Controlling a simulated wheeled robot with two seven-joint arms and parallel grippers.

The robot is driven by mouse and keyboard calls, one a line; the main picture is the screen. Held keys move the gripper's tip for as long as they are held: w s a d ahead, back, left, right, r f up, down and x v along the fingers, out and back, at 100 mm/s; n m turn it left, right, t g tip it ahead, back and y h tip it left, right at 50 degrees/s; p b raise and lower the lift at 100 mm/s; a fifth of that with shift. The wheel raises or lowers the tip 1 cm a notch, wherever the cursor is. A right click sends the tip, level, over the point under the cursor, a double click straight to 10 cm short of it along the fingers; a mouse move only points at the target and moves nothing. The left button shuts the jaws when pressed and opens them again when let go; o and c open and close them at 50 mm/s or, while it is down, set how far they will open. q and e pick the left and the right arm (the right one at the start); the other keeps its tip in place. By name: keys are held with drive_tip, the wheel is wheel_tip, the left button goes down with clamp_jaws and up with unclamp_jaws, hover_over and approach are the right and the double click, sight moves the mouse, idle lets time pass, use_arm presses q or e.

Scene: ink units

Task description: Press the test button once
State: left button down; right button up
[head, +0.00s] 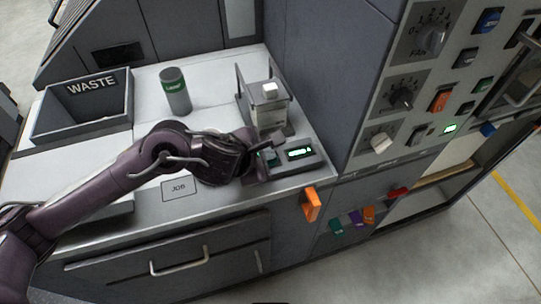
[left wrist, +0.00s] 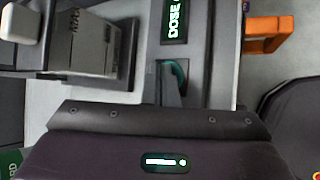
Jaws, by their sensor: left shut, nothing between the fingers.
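A small dosing panel stands at the right front of the worktop, with a lit green display (head: 300,153) that reads DOSE in the left wrist view (left wrist: 174,20). Beside the display is a teal button (left wrist: 179,70), partly covered by my finger; I take it to be the test button. In the head view it is mostly hidden by my gripper. My left gripper (head: 262,146) is shut and empty, with its tips (left wrist: 168,80) right at the button. I cannot tell whether they touch it. My right gripper is in neither view.
A grey unit with a white cap (head: 269,91) stands just behind the panel. A green-labelled canister (head: 175,90) and a WASTE bin (head: 82,105) are further left. An orange handle (head: 311,204) sticks out at the front edge. A tall knob panel (head: 410,95) rises on the right.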

use_arm(q)
drive_tip(key=shift+r+p, duration=0.35)
drive_tip(key=shift+r, duration=0.35)
wheel_tip(320, 180, up, 5)
drive_tip(key=p, duration=0.4)
idle(0.7)
